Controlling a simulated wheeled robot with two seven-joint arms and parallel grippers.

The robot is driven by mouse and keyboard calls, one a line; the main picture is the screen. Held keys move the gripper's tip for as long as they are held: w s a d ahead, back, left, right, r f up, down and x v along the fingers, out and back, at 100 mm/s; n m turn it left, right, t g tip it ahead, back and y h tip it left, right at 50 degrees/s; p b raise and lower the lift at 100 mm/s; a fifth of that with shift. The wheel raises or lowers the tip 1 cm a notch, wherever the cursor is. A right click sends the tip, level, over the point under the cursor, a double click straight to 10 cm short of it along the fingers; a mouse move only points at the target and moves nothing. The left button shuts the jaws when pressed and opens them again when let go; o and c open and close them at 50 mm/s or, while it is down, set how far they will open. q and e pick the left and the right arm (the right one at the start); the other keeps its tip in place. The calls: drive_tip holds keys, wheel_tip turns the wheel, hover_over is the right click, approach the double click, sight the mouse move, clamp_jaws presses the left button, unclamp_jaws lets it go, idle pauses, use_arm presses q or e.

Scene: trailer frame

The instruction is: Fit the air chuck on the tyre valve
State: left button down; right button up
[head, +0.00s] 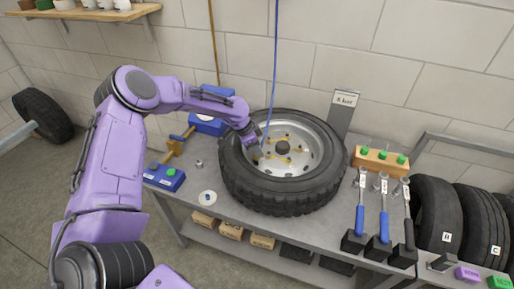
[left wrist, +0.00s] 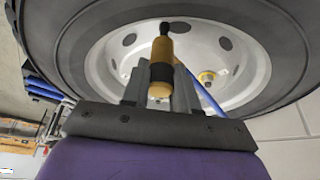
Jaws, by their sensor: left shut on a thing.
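The black tyre (head: 240,185) lies flat on the grey bench, its pale rim (head: 304,158) facing up. My left gripper (head: 257,150) is over the rim's left side. In the left wrist view, the left gripper (left wrist: 160,92) is shut on the air chuck (left wrist: 161,52), a yellow cylinder with a black band. The blue hose (head: 275,60) hangs from above down to the gripper. The chuck's far end is over the rim; I cannot tell whether it touches anything. A brass-coloured fitting (left wrist: 207,76) shows on the rim, but I cannot tell whether it is the valve. My right gripper is not in view.
A sign reading in bar (head: 346,99) stands behind the tyre. A wooden block with green knobs (head: 380,158) and several long-handled tools (head: 360,215) are to the right. A blue box (head: 164,178) and a white disc (head: 207,197) are to the left. Tyres (head: 436,210) stand at far right.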

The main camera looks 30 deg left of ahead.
use_arm(q)
drive_tip(key=shift+f+b, duration=0.3)
drive_tip(key=shift+f, duration=0.3)
drive_tip(key=shift+c, duration=1.6)
unclamp_jaws()
drive_tip(key=shift+r, duration=0.1)
wheel_tip(320, 180, up, 8)
drive_tip(key=p, duration=0.7)
